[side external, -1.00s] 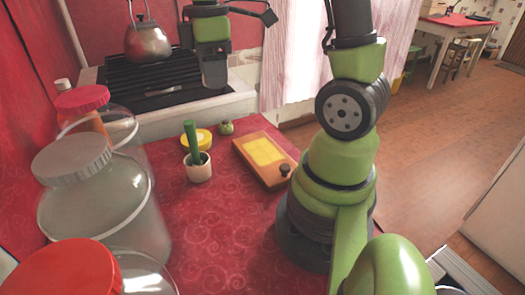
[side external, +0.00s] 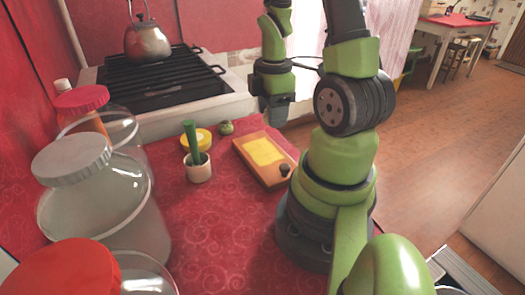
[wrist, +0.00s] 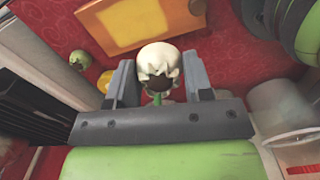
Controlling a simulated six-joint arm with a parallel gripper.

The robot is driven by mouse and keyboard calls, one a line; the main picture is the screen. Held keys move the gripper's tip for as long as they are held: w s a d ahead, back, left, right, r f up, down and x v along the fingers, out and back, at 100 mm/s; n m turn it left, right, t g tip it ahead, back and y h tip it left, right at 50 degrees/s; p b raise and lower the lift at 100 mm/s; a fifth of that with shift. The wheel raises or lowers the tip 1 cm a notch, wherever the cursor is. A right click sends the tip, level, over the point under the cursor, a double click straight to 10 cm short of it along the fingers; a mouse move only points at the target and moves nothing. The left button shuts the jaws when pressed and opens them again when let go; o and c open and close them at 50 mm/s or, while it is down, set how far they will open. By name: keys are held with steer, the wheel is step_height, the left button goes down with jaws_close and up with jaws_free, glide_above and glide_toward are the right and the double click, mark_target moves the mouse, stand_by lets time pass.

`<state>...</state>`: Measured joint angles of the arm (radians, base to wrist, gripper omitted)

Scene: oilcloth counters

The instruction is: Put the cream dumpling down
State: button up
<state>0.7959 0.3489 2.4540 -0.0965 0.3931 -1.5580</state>
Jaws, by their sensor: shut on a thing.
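The cream dumpling (wrist: 160,55) is pale and rounded, with a scalloped edge around a dark middle. In the wrist view it sits between the two grey fingers of my gripper (wrist: 160,72), which are shut on it. In the side view my gripper (side external: 276,114) points down above the back of the red counter, just behind the wooden board. The dumpling cannot be made out in the side view.
The wooden board (side external: 277,178) with a yellow panel lies near my base. A white cup (side external: 198,172) holding a green stick, a yellow lid (side external: 203,140) and a small green fruit (side external: 226,128) stand left of it. Large jars (side external: 100,210) line the left. The front middle counter is clear.

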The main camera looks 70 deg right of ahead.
mark_target(271, 162)
steer(key=shift+f, duration=5.4)
steer(key=shift+f, duration=0.1)
steer(key=shift+o, duration=1.4)
